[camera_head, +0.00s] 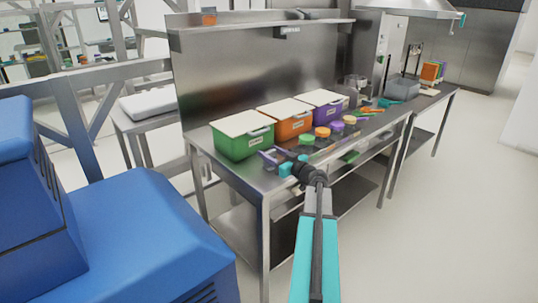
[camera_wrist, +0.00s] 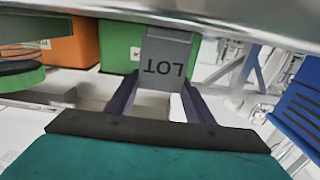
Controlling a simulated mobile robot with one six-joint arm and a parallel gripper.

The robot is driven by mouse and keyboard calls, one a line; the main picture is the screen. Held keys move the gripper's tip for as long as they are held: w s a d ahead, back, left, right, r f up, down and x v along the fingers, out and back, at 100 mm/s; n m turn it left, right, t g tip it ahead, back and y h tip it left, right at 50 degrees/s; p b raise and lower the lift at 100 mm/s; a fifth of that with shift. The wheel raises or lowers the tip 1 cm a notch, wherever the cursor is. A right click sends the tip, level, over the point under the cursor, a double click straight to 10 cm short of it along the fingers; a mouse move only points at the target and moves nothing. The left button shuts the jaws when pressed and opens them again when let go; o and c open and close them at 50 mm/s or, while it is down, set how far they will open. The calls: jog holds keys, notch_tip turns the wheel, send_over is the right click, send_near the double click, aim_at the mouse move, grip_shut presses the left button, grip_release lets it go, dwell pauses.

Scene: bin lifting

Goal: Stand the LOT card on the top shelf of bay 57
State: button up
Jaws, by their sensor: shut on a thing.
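My gripper (camera_wrist: 160,82) is shut on the grey LOT card (camera_wrist: 167,52), with dark fingers on both sides of it. The black letters LOT appear upside down in the wrist view. In the head view my gripper (camera_head: 277,158) is over the front left of the steel bench, in front of the green bin. The card is too small to make out there. A steel shelf (camera_head: 250,25) runs along the top of the back panel, with a small label (camera_head: 289,30) too small to read. I cannot tell which bay it belongs to.
A green bin (camera_head: 233,145), an orange bin (camera_head: 285,127) and a purple bin (camera_head: 329,113), all lidded, stand along the bench. Several round coloured containers (camera_head: 322,132) sit in front. A small orange item (camera_head: 209,16) stands on the shelf's left; its middle looks clear.

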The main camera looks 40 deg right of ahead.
jog(key=o, duration=1.4)
jog(key=shift+r+p, duration=0.2)
jog(key=shift+p, duration=0.2)
jog(key=s+b, duration=0.1)
jog(key=s, duration=0.3)
jog(key=s+b, duration=0.1)
jog(key=s, duration=0.3)
jog(key=s+b, duration=0.1)
jog(key=s, duration=0.3)
jog(key=shift+a+f, duration=0.1)
jog(key=shift+a, duration=0.3)
jog(key=shift+o, duration=0.3)
